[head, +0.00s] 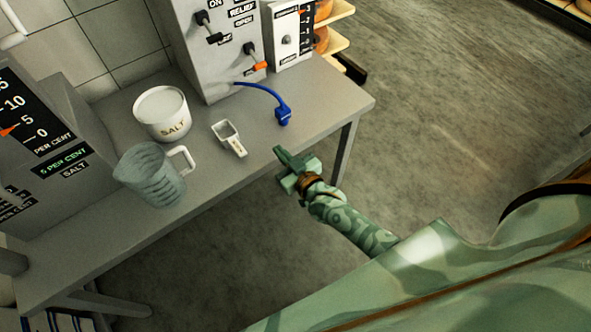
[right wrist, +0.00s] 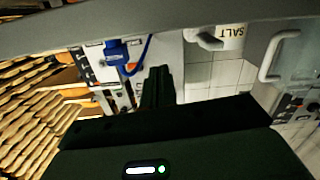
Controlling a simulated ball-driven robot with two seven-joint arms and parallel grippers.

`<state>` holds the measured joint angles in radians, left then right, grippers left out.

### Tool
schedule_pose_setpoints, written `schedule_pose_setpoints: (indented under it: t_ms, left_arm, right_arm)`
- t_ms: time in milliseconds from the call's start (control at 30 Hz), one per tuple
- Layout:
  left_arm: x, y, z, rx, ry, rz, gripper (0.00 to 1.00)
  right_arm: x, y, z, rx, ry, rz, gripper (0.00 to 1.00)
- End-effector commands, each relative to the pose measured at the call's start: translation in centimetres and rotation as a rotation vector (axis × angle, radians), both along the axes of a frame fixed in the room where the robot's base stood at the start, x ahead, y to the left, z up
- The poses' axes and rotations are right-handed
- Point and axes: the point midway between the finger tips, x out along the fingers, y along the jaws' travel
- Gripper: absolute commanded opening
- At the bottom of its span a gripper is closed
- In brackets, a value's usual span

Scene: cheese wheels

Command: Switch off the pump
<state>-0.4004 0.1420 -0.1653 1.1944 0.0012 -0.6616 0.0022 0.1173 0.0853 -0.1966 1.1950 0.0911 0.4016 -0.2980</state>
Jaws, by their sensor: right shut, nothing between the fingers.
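A grey control box (head: 213,75) stands at the back of the grey table, with labels reading ON, RELIEF and OPEN. It carries a black-handled lever (head: 210,30) and an orange-tipped lever (head: 254,60). Beside it is a smaller panel (head: 289,42) with a knob and a scale. Which of them is the pump's switch I cannot tell. A blue hose with a blue nozzle (head: 283,116) lies on the table. My right gripper (head: 278,152) is shut and empty, off the table's front edge, apart from the controls. Its fingers show in the wrist view (right wrist: 158,85). My left gripper is out of view.
On the table (head: 95,247) are a white salt tub (head: 150,121), a scoop (head: 229,138) and a clear ribbed jug (head: 149,180). A salt per cent gauge box (head: 85,125) stands at left. Shelves with cheese wheels (head: 322,38) are behind. Floor at right is clear.

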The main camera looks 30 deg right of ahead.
Motion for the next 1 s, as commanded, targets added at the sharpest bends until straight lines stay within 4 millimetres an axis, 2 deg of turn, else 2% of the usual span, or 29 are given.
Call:
schedule_pose_setpoints:
  t_ms: [200,400,1000]
  left_arm:
    - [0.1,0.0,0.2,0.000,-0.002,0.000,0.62]
    - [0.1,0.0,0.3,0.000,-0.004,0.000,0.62]
    - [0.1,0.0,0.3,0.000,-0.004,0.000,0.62]
  right_arm:
    - [-1.8,-0.1,-2.7,-0.013,0.083,0.005,0.00]
    - [-2.7,-0.1,-4.1,-0.020,0.124,0.008,0.00]
    - [-2.9,-0.1,-4.4,-0.022,0.133,0.009,0.00]
